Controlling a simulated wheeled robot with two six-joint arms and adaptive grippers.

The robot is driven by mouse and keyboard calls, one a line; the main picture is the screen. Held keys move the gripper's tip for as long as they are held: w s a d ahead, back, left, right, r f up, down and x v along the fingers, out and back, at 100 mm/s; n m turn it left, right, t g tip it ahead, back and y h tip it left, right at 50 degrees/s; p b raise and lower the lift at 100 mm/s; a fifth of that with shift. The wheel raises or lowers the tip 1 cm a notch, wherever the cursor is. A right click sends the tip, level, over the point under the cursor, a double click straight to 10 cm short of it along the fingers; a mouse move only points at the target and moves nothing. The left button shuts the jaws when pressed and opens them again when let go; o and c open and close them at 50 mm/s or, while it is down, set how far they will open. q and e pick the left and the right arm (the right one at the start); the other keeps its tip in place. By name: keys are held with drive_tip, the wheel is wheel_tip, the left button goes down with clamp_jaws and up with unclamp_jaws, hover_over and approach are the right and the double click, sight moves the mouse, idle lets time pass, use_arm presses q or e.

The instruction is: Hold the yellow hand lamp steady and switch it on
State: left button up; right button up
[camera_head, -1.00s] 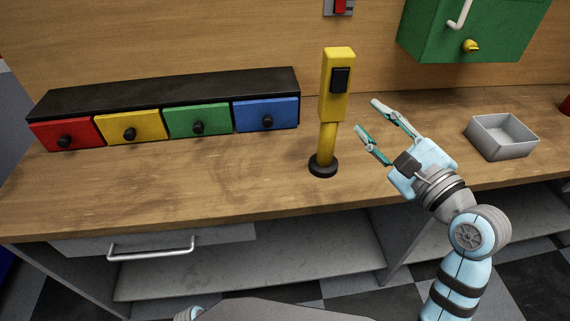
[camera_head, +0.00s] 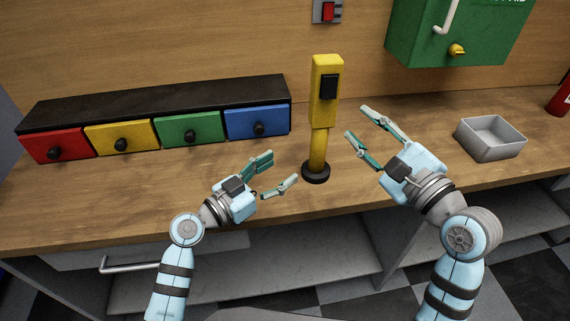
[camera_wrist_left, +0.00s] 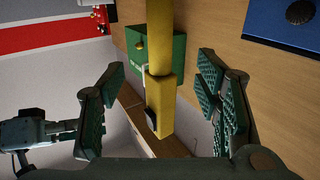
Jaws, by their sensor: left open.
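The yellow hand lamp (camera_head: 324,110) stands upright on its round black base (camera_head: 316,174) on the wooden worktop. A black switch (camera_head: 328,87) is on its head. My left gripper (camera_head: 283,168) is open and empty, left of the lamp's lower stem, fingers pointing toward it. In the left wrist view the lamp (camera_wrist_left: 160,95) shows between the spread fingers of my left gripper (camera_wrist_left: 158,70), with no finger touching it. My right gripper (camera_head: 357,122) is open and empty, right of the lamp with a gap between them.
A black unit (camera_head: 160,100) with coloured drawers stands at the back left. A grey metal tray (camera_head: 490,140) lies at the right. A green cabinet (camera_head: 420,35) and a red switch (camera_head: 328,11) are on the back wall. The worktop around the lamp is clear.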

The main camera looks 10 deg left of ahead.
sight(313, 148)
use_arm(q)
drive_tip(key=x, duration=1.4)
drive_tip(key=shift+d+f, duration=0.1)
clamp_jaws()
use_arm(e)
drive_tip(key=shift+c, duration=0.8)
drive_tip(key=shift+w+d+r+n, duration=0.25)
drive_tip(key=shift+w+d+r, duration=0.05)
drive_tip(key=shift+d, duration=0.2)
drive_tip(key=shift+w+d+r+n, duration=0.25)
drive_tip(key=shift+d+r, duration=0.05)
drive_tip(key=shift+d, duration=0.15)
clamp_jaws()
drive_tip(key=s+d+m+g+y, duration=0.1)
drive_tip(key=m+g, duration=0.1)
drive_tip(key=m, duration=0.6)
drive_tip(key=s+d+r+m+g+y, duration=0.1)
drive_tip(key=m+g+y, duration=0.1)
drive_tip(key=m, duration=0.6)
drive_tip(key=s+d+m+g+y, duration=0.1)
drive_tip(key=m+g, duration=0.2)
drive_tip(key=m, duration=0.5)
drive_tip(key=shift+d+r+m, duration=0.15)
drive_tip(key=shift+r+m, duration=0.1)
drive_tip(key=shift+m, duration=0.05)
